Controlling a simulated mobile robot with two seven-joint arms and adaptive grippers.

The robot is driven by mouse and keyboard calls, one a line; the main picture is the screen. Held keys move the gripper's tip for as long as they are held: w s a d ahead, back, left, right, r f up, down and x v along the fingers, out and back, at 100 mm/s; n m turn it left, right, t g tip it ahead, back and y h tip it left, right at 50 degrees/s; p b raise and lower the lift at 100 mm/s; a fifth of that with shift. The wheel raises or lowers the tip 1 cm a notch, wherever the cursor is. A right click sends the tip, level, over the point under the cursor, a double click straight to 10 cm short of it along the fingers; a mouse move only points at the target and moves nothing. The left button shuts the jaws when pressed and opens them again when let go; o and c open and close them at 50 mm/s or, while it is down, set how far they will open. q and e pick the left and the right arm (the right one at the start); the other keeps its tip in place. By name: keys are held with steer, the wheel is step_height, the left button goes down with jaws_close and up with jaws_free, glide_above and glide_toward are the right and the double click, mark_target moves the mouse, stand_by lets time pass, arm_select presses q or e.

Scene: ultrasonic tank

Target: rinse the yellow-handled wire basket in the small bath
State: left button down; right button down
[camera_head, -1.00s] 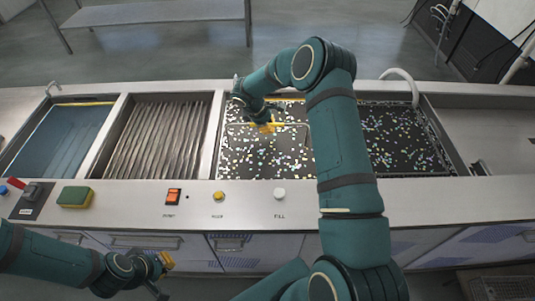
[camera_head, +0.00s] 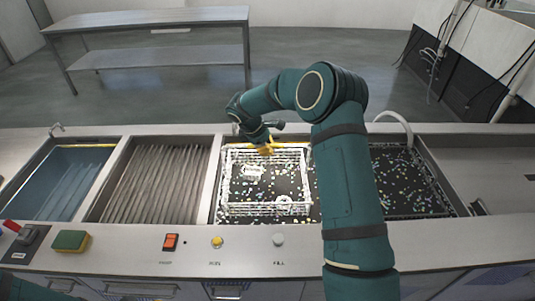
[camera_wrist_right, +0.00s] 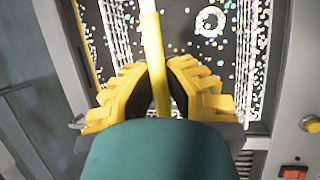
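The white wire basket (camera_head: 262,210) is over the speckled tank, standing out clearly above its dark surface. Its yellow handle runs between my right gripper's fingers (camera_head: 266,147), and the handle also shows in the right wrist view (camera_wrist_right: 152,40). The right gripper (camera_wrist_right: 160,90) is closed around the handle. A white part (camera_head: 252,172) and a white ring (camera_head: 284,200) lie in the basket. A small bath (camera_head: 62,185) with blue liquid is at the far left. My left gripper is out of view; only a bit of its arm shows at the lower left.
A compartment with a ribbed bottom (camera_head: 155,180) lies between the blue bath and the speckled tank. A green and yellow sponge (camera_head: 71,241), an orange switch (camera_head: 170,242) and two knobs are on the front ledge. A curved tap (camera_head: 397,122) stands at the back right.

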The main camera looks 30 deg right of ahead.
steer(key=shift+r+p, duration=2.25)
steer(key=shift+r, duration=1.55)
steer(key=shift+r+p, duration=0.5)
steer(key=shift+r, duration=1.75)
stand_by(1.8)
